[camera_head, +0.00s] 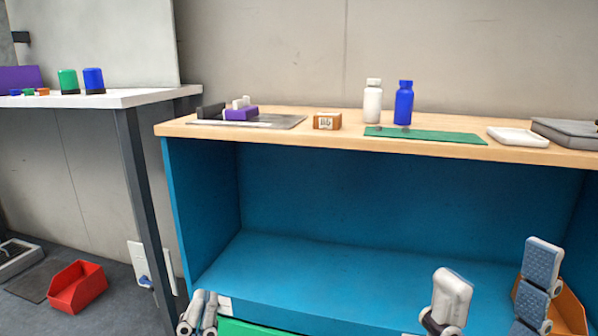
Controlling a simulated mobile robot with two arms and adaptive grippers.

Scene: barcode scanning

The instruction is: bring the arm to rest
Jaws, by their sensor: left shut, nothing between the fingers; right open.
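My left gripper (199,311) shows at the bottom edge, left of centre, in front of the blue shelf unit's lower front edge. Its two grey fingers are together with nothing between them. My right gripper (494,286) is at the lower right, in front of the unit's open space. Its fingers are wide apart, one pale finger on the left and one with blue textured pads on the right. I see nothing held between them. Both grippers are below the level of the wooden top (350,146). Most of both arms is out of view.
On the wooden top are a small brown box (327,121), a white bottle (373,102), a blue bottle (404,103), a green mat (425,135) and a white tray (517,137). An orange-brown bin (570,308) is behind my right gripper. A red bin (77,287) is on the floor.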

